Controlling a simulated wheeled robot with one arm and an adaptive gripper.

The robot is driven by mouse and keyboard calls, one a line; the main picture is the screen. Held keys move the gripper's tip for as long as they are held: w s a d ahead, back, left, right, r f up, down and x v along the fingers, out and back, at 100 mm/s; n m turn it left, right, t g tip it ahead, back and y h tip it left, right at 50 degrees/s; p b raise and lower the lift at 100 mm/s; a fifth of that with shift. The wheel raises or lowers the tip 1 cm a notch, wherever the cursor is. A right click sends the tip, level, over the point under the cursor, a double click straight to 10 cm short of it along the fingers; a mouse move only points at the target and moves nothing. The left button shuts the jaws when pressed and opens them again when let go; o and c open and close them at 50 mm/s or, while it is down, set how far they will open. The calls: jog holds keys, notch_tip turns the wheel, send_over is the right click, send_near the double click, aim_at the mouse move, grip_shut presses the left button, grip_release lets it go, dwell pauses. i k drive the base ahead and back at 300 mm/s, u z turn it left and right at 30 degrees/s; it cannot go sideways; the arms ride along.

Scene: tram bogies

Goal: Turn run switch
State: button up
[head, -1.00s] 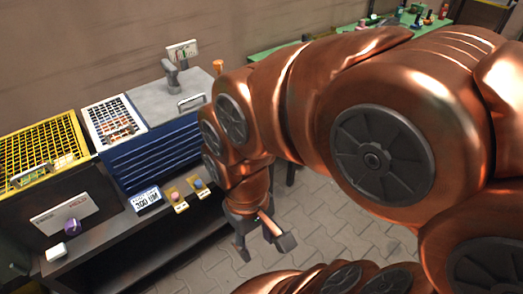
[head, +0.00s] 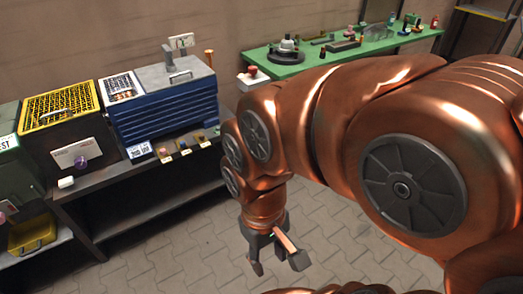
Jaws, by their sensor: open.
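A purple knob (head: 81,161) sits on a white plate (head: 63,157) on the front of a dark box with a yellow grid top (head: 60,104), at left. It is the only rotary-looking switch I make out; the plate's lettering is too small to read. My gripper (head: 276,262) hangs at the lower middle, pointing down over the paved floor. Its fingers are apart with nothing between them. It is to the right of the knob and well apart from it, clear of the bench.
A blue ribbed box (head: 168,112) stands beside the dark box on a dark bench (head: 110,172). Several small yellow-based controls (head: 184,147) and a white sign (head: 139,150) line its front. A green table (head: 290,68) with tools stands behind. Paved floor (head: 170,262) is clear in front.

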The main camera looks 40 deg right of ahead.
aim_at(253, 70)
jog(key=u, duration=0.6)
jog(key=i, duration=0.9)
jog(key=z, duration=0.6)
